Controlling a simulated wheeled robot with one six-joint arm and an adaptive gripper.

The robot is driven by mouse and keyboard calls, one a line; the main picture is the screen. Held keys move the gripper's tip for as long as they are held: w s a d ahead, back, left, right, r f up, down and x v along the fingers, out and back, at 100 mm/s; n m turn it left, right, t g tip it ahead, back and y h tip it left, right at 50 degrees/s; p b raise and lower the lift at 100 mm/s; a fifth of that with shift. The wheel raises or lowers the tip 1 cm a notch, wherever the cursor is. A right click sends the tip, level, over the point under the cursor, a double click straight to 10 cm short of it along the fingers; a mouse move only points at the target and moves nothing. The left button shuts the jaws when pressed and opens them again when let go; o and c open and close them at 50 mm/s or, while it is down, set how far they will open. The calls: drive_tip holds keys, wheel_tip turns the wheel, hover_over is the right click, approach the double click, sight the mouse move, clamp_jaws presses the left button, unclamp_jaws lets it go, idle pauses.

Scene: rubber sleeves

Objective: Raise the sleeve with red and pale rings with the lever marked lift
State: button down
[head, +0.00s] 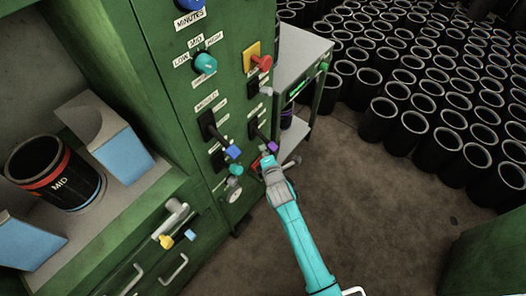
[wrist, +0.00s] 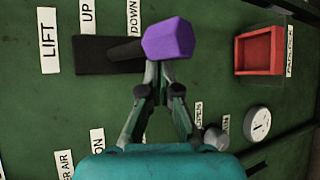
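A black sleeve (head: 60,190) marked MID stands upright in the machine's left bay, with a red band near its top; a paler edge shows low down. The lift lever shows in the wrist view as a black arm with a purple knob (wrist: 168,40), beside the LIFT label (wrist: 48,40). The knob lies at the DOWN end of its slot (wrist: 90,56); it also shows in the head view (head: 272,147). My gripper (wrist: 159,70) has its fingertips close together, right at the lower edge of the knob. Contact is unclear.
A red box (wrist: 259,51) and a round gauge (wrist: 257,124) sit right of the lever in the wrist view. A blue-knobbed lever (head: 233,152) and a teal knob (head: 235,169) are close left. Many black sleeves (head: 440,100) stand on the floor at right.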

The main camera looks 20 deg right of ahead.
sight(265, 139)
wheel_tip(265, 139, up, 6)
drive_tip(key=n+g+h, duration=0.1)
drive_tip(key=g, duration=0.2)
drive_tip(key=n+g+h, duration=0.2)
drive_tip(key=g, duration=0.1)
drive_tip(key=shift+s+d, duration=0.1)
drive_tip(key=shift+d+g, duration=0.1)
drive_tip(key=shift+g, duration=0.2)
drive_tip(key=shift+r, duration=0.8)
drive_tip(key=v, duration=1.2)
